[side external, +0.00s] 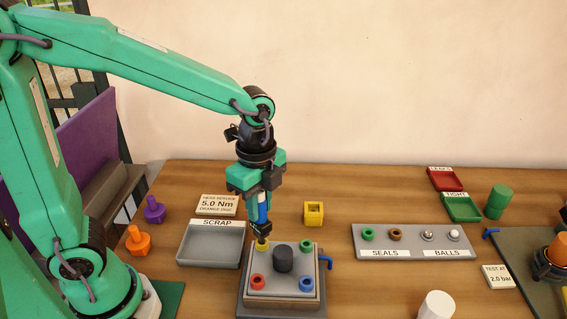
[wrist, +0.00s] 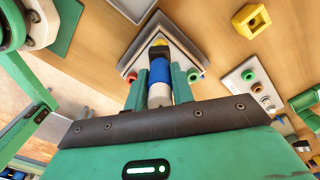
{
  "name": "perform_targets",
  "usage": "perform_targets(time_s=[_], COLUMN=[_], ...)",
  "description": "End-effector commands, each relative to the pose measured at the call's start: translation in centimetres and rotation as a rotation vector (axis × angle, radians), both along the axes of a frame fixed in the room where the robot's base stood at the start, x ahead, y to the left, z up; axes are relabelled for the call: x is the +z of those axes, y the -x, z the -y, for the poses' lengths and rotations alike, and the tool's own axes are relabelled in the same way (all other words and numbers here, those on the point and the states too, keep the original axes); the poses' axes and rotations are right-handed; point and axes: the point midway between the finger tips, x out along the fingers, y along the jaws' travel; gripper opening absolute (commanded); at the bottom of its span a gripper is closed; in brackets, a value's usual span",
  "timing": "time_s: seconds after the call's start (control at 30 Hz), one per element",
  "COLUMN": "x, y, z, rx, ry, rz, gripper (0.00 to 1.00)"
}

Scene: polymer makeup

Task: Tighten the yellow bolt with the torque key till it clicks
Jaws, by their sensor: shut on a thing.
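My gripper (side external: 262,205) is shut on the torque key, a blue handle (side external: 263,214) with a dark lower head. The key stands about upright over the yellow bolt (side external: 262,244), at the back left corner of a light plate (side external: 284,294). The head is at the bolt's top and seems to touch it; how far it is seated cannot be told. In the wrist view the key (wrist: 160,71) sits between my green fingers (wrist: 160,90), with the yellow bolt (wrist: 160,42) just past its head.
The plate also holds green (side external: 306,245), red (side external: 258,282) and blue (side external: 306,283) bolts around a dark central knob (side external: 283,260). A grey scrap tray (side external: 210,263) stands left. A yellow square block (side external: 314,213) is behind. A seals-and-balls rack (side external: 412,244) is right.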

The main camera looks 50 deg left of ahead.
Motion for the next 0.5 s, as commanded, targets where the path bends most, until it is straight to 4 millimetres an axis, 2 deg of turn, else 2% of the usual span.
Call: perform_targets(time_s=[0.33, 0.37, 0.47, 0.5], x=[0.02, 0.02, 0.02, 0.02], y=[-0.02, -0.02, -0.02, -0.02], z=[0.01, 0.01, 0.01, 0.01], rx=[-0.05, -0.049, -0.049, -0.049], ry=[0.0, 0.0, 0.0, 0.0], rz=[0.001, 0.001, 0.001, 0.001], gripper=[0.0, 0.28, 0.47, 0.49])
